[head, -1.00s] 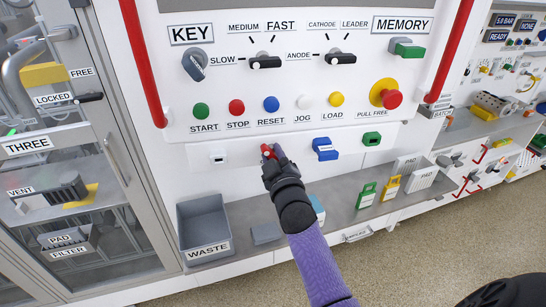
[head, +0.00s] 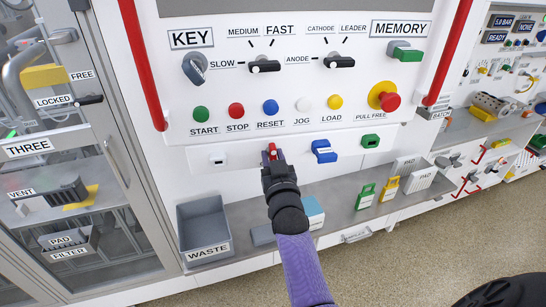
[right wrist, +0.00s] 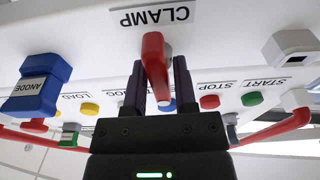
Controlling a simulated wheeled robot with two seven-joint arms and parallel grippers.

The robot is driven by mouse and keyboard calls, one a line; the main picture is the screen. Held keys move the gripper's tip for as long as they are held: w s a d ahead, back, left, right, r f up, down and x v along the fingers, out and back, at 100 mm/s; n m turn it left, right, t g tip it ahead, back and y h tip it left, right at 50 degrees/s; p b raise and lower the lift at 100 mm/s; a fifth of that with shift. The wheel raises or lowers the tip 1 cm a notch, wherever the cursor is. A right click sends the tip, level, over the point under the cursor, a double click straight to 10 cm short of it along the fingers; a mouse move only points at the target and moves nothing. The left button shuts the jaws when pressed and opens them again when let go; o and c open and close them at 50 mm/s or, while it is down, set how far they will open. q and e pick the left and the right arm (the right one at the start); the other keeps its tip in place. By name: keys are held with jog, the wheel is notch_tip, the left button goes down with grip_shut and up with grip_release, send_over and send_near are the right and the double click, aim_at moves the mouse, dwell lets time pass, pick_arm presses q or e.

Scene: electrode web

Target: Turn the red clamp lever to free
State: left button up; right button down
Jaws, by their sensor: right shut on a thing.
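The red clamp lever (head: 272,148) sticks out from the white panel's lower ledge. In the right wrist view the lever (right wrist: 155,62) hangs under an upside-down CLAMP label (right wrist: 155,15). My right gripper (head: 273,157) reaches up to it from below. In the right wrist view the dark fingers (right wrist: 157,85) stand on both sides of the lever, shut on it. The lever's lower part is between the fingers, and its base shows clear above them. No mark for free shows beside this lever. My left gripper is not in view.
A white socket block (head: 218,160) is left of the lever, and a blue ANODE block (head: 324,151) is right. Push buttons line the panel above. A grey WASTE bin (head: 204,228) stands on the shelf below. A black handle (head: 90,100) marked FREE and LOCKED is on the left cabinet.

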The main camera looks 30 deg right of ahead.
jog(key=shift+m, duration=0.3)
jog(key=c, duration=0.6)
grip_release()
